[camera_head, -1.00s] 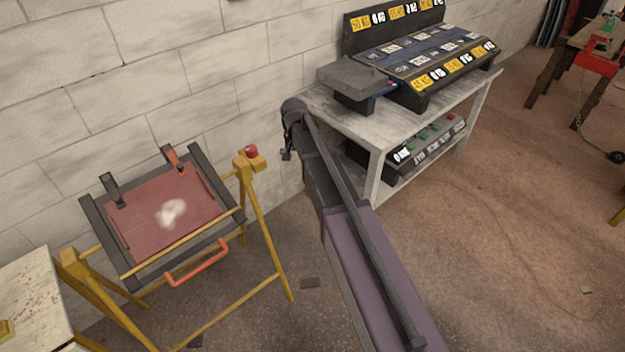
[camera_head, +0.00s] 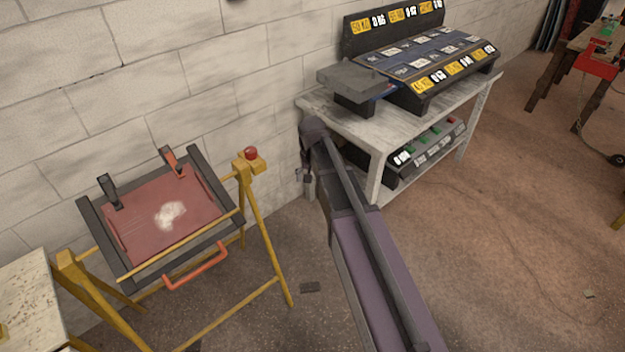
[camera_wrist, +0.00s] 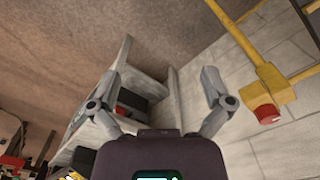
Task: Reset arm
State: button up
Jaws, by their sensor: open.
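My gripper (camera_wrist: 165,85) shows in the wrist view with its two grey fingers spread wide apart and nothing between them. In the head view my arm reaches up from the bottom right, and the gripper (camera_head: 303,175) hangs small and dark at its far end, partly hidden by the arm. It is in the air between the yellow-legged stand and the grey workbench, left of the bench's front leg. It appears to touch nothing.
The yellow stand (camera_head: 262,222) holds a tilted red panel (camera_head: 140,215) in a dark frame and a red button (camera_head: 250,153). The grey workbench (camera_head: 378,135) carries a sloped label rack (camera_head: 425,60). A pale table (camera_head: 28,300) is at lower left. Brown floor (camera_head: 520,220) is open at right.

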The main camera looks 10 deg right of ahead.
jog(key=s+d+n, duration=0.1)
jog(key=s+d, duration=0.2)
jog(key=s, duration=0.5)
jog(key=s+d+n, duration=0.1)
jog(key=s+d, duration=0.3)
jog(key=s, duration=0.4)
jog(key=shift+s+d, duration=0.2)
jog(key=shift+s, duration=0.1)
